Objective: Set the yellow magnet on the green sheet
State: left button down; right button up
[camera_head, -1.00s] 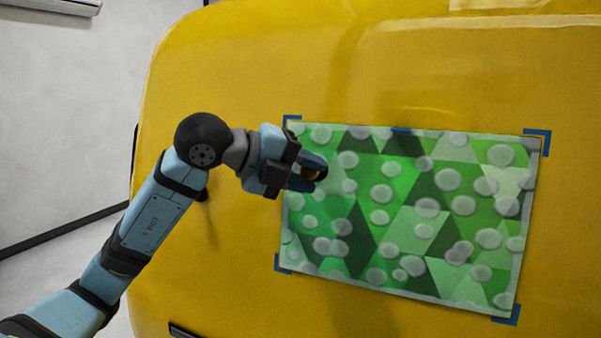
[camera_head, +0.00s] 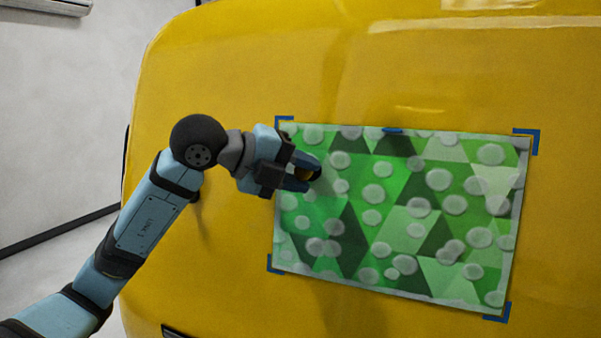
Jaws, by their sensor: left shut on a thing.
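The green sheet (camera_head: 385,215) lies on the yellow panel, patterned with green triangles and covered with many pale round bubbles. My left gripper (camera_head: 312,174) is at the sheet's upper left part, its fingers in front of the left edge area. I cannot tell whether the magnet touches the sheet. My right gripper is not in view.
The large yellow panel (camera_head: 220,80) fills most of the view. Blue corner marks, such as the top right one (camera_head: 534,139), frame the sheet. A pale wall (camera_head: 60,110) is at left.

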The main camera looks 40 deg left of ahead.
pick_arm(q)
jog(key=shift+w+a, duration=0.1)
jog(key=shift+w, duration=0.3)
jog(key=shift+w, duration=0.2)
dwell(0.8)
jog(key=shift+a, duration=0.1)
dwell(0.3)
jog(key=c, duration=0.8)
grip_release()
jog(key=shift+w+f, duration=0.1)
jog(key=shift+o, duration=0.2)
jog(key=b+v, duration=0.4)
jog(key=v, duration=1)
